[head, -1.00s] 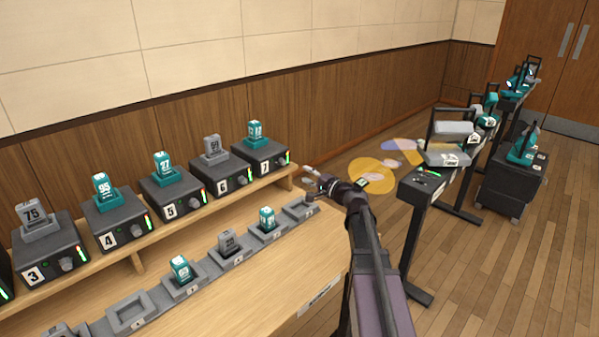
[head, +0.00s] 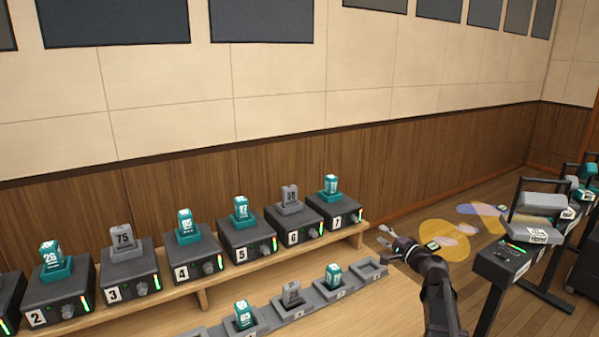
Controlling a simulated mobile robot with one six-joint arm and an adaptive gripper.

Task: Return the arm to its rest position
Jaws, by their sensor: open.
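My gripper (head: 385,240) is open and empty at the end of my arm, right of centre in the head view. It is in the air near the right end of the wooden bench, to the right of the black box numbered 7 (head: 322,214) and close to the empty rightmost grey cradle (head: 371,267). It appears to touch nothing. The arm runs down to the lower edge of the picture.
Numbered black boxes with teal or grey blocks stand on a wooden shelf (head: 205,298). Grey cradles with several blocks line the bench (head: 390,308). A black stand (head: 504,262) is right of my arm. Yellow and violet circles mark the floor.

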